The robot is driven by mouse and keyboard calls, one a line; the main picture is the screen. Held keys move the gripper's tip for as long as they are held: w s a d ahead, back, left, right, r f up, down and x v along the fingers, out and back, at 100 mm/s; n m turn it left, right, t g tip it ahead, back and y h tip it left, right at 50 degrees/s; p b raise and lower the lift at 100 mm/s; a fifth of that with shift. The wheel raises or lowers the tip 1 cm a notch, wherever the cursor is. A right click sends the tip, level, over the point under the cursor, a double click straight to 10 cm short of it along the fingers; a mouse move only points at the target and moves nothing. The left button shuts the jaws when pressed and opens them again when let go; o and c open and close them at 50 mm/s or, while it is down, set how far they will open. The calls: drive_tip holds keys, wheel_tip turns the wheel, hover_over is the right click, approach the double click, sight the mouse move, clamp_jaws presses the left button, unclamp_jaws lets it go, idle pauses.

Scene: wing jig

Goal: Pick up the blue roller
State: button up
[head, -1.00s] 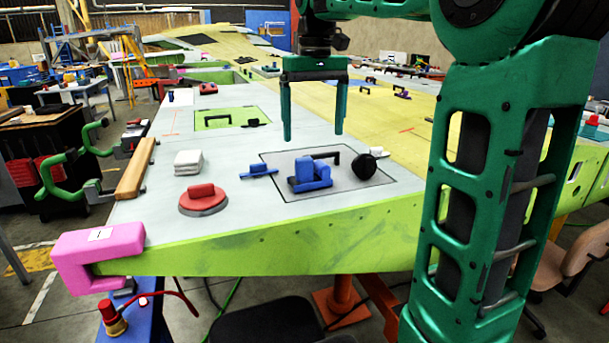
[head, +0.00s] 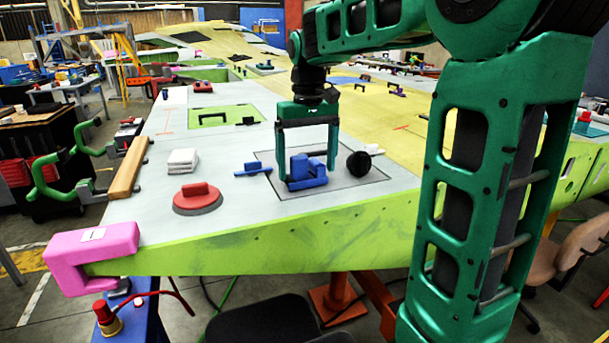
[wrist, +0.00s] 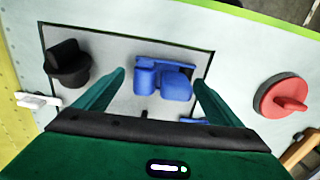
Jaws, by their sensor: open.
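The blue roller (head: 308,180) is a chunky blue piece with rounded, blocky parts. It lies inside the dark outlined rectangle on the pale wing panel. In the wrist view the blue roller (wrist: 174,86) shows between the fingertips. My gripper (head: 306,170) is open and pointing down, with one finger on each side of the blue roller in the head view. In the wrist view my gripper (wrist: 160,77) has its fingers spread and holds nothing. I cannot tell whether the fingers touch the roller or how high the tips are above the panel.
A black round knob (head: 359,164) lies right of the roller, and a small blue piece (head: 253,169) lies left. A red-handled disc (head: 197,198), a white stack (head: 182,161) and a pink clamp (head: 92,247) are further left. Bare panel lies between them.

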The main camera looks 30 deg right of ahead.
sight(307, 155)
drive_tip(key=shift+c, duration=0.6)
drive_tip(key=c, duration=1.2)
drive_tip(key=shift+o, duration=0.2)
drive_tip(key=shift+r, duration=0.1)
drive_tip(key=shift+r, duration=0.5)
drive_tip(key=r, duration=0.3)
drive_tip(key=shift+s+a+r, duration=0.25)
drive_tip(key=shift+s+r, duration=0.05)
drive_tip(key=shift+s, duration=0.05)
drive_tip(key=s+a+r, duration=0.4)
drive_tip(key=s+r, duration=0.2)
drive_tip(key=s, duration=0.3)
drive_tip(key=shift+s+a+r, duration=0.15)
drive_tip(key=shift+s+a, duration=0.15)
drive_tip(key=shift+s, duration=0.1)
